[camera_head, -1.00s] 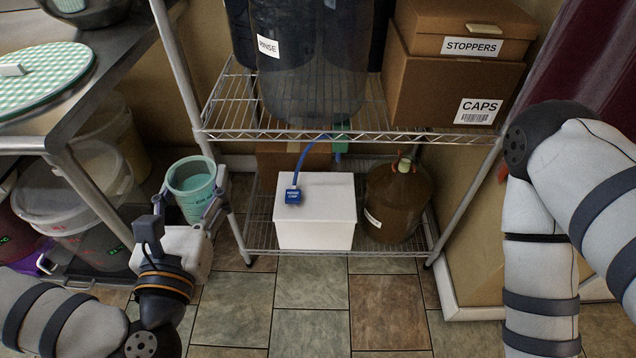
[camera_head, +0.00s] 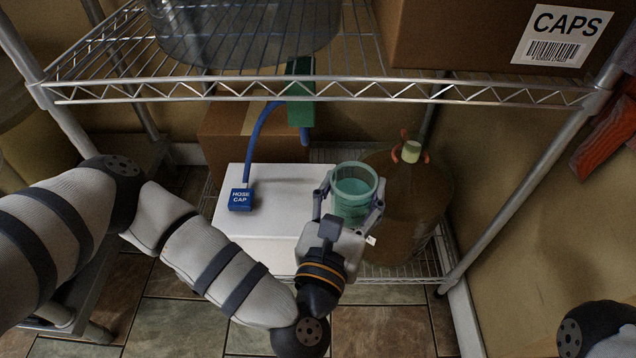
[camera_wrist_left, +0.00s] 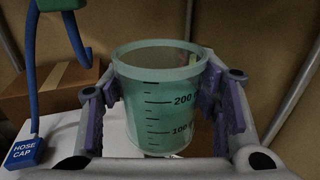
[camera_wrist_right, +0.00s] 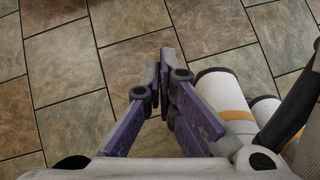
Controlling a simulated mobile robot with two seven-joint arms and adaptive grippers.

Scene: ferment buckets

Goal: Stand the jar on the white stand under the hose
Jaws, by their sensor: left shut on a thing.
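My left gripper (camera_head: 348,190) is shut on the translucent green jar (camera_head: 353,197), which is upright. In the left wrist view the jar (camera_wrist_left: 158,105) shows black volume marks between the two fingers. In the head view the jar overlaps the right end of the white stand (camera_head: 270,180); I cannot tell how high above it the jar is. The blue hose (camera_head: 257,140) comes down from a green piece (camera_head: 300,95) and ends in a blue "HOSE CAP" block (camera_head: 241,199) over the stand's left part, left of the jar. My right gripper (camera_wrist_right: 165,75) looks shut and empty above the floor tiles.
A brown carboy (camera_head: 410,215) stands close right of the jar. A cardboard box (camera_head: 225,140) is behind the stand. The upper wire shelf edge (camera_head: 350,90) runs above, carrying a clear vessel (camera_head: 240,30) and a "CAPS" box (camera_head: 480,35). A shelf post (camera_head: 520,170) stands at right.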

